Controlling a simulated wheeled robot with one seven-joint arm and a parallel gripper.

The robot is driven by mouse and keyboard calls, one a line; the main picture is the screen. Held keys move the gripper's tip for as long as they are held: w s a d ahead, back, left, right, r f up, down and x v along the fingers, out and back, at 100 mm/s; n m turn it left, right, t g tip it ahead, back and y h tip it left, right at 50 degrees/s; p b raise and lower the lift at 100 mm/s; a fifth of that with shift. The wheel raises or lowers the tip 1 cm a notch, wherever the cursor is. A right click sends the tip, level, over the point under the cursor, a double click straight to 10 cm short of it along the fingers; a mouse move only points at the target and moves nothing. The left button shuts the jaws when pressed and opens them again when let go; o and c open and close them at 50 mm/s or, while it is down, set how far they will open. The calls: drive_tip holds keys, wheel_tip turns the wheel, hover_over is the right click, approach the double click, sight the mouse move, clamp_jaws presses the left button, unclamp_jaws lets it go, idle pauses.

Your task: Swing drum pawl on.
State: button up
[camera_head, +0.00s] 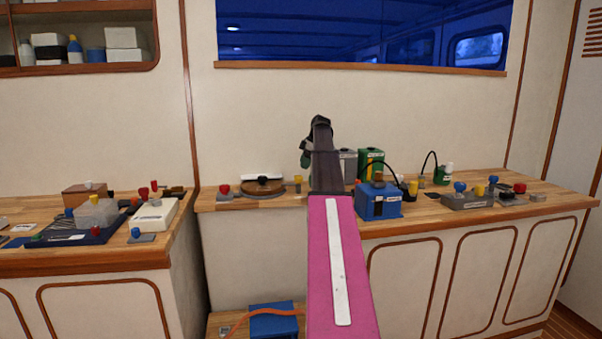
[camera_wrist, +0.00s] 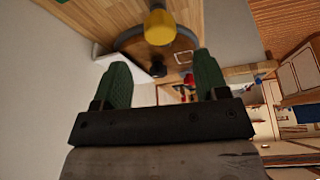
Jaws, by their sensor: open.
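A round wooden drum-like piece (camera_head: 264,188) with a dark rim and a white bar across its top sits on the back counter, left of my arm. A small yellow-topped part (camera_head: 297,180) stands just right of it. In the wrist view a yellow knob (camera_wrist: 159,27) shows large in front of the dark-rimmed wooden disc (camera_wrist: 178,46). I cannot tell which part is the pawl. My gripper (camera_wrist: 160,60) is open and empty, its green fingers apart and clear of the knob. In the head view my gripper (camera_head: 306,155) is mostly hidden behind my arm.
A red-knobbed block (camera_head: 224,191) stands left of the drum. A blue box (camera_head: 379,203), a green canister (camera_head: 370,163) and a grey knobbed block (camera_head: 466,201) stand to the right. The left bench (camera_head: 120,262) holds several knobbed devices. Bare counter shows in front of the drum.

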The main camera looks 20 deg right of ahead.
drive_tip(key=v, duration=0.4)
drive_tip(key=shift+r, duration=0.15)
drive_tip(key=shift+s, duration=0.15)
